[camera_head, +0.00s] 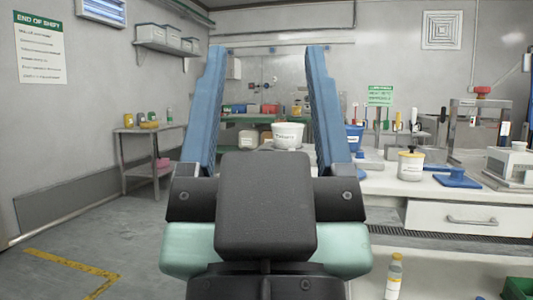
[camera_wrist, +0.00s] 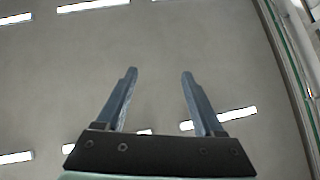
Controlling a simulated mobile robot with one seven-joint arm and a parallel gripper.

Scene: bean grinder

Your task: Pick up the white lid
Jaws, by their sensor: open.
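My gripper (camera_head: 267,50) is raised in front of the head camera, its two blue fingers wide apart and pointing up. It is also open and empty in the wrist view (camera_wrist: 160,73), against the ceiling. I cannot pick out a separate white lid for certain. A white tub (camera_head: 288,135) shows between the fingers, farther back. A white canister (camera_head: 411,166) with a dark and yellow knob on top stands on the white counter (camera_head: 385,184) at right. My gripper touches none of these. My fingers and wrist hide part of the counter's left end.
A blue lid-like piece (camera_head: 457,178) lies on the counter right of the canister, near a press frame (camera_head: 480,122). A blue container (camera_head: 354,137) stands behind my right finger. A bottle (camera_head: 394,276) stands below the drawer (camera_head: 468,218). A side table (camera_head: 150,160) stands left, with open floor before it.

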